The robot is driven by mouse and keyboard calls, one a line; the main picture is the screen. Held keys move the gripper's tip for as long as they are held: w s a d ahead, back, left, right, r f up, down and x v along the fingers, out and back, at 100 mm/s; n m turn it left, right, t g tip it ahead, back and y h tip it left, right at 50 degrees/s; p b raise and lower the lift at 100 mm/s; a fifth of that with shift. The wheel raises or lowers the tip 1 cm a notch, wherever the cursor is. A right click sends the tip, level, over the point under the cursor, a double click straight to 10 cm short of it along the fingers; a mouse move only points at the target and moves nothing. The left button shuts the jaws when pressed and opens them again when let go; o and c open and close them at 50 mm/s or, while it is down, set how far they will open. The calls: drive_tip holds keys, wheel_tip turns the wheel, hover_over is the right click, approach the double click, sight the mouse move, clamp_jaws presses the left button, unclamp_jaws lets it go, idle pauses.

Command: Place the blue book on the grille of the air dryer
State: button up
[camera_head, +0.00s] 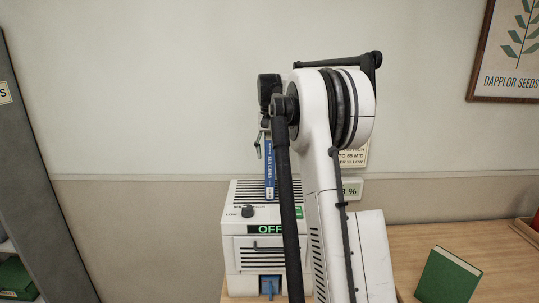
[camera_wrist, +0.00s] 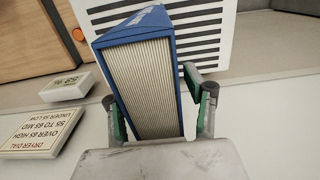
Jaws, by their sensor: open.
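The blue book (camera_head: 270,165) stands upright on top of the white air dryer (camera_head: 240,228), apparently resting on its slotted grille (camera_head: 246,190). In the wrist view the book (camera_wrist: 150,88) shows its pale page edges between blue covers, with the black-and-white striped grille (camera_wrist: 205,40) beyond its far end. My gripper (camera_head: 262,142) is at the book's upper end. In the wrist view its jaws (camera_wrist: 155,108) are open, one on each side of the book, and close to it. My arm hides part of the dryer's right side.
The dryer's display (camera_head: 268,229) reads OFF, with a dark knob (camera_head: 247,211) above it. A humidity readout (camera_head: 352,190) and a sign (camera_head: 354,158) are behind my arm. A green book (camera_head: 447,276) stands on the wooden table (camera_head: 410,245) at right. A grey shelf (camera_head: 40,170) stands left.

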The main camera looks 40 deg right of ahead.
wheel_tip(320, 180, up, 11)
drive_tip(key=shift+r+b, duration=0.1)
drive_tip(key=shift+b, duration=0.3)
drive_tip(key=shift+r, duration=0.15)
drive_tip(key=shift+a, duration=0.2)
drive_tip(key=s+a+n+t, duration=0.1)
drive_tip(key=s+a, duration=0.2)
drive_tip(key=a, duration=0.5)
drive_tip(key=s+a+n+t+h, duration=0.15)
drive_tip(key=s+a, duration=0.25)
drive_tip(key=a, duration=0.5)
drive_tip(key=s+a+n+t+y, duration=0.1)
drive_tip(key=s+a+n, duration=0.15)
drive_tip(key=a, duration=0.55)
drive_tip(key=s+a+f+n+t, duration=0.1)
drive_tip(key=s+a+f+t, duration=0.1)
drive_tip(key=s+a+f, duration=0.6)
drive_tip(key=s+a+f+n+t, duration=0.1)
drive_tip(key=s+a+f+n, duration=0.1)
drive_tip(key=s+a+f, duration=0.7)
drive_tip(key=s, duration=0.5)
drive_tip(key=shift+s+f+t, duration=0.15)
drive_tip(key=shift+f+t, duration=0.2)
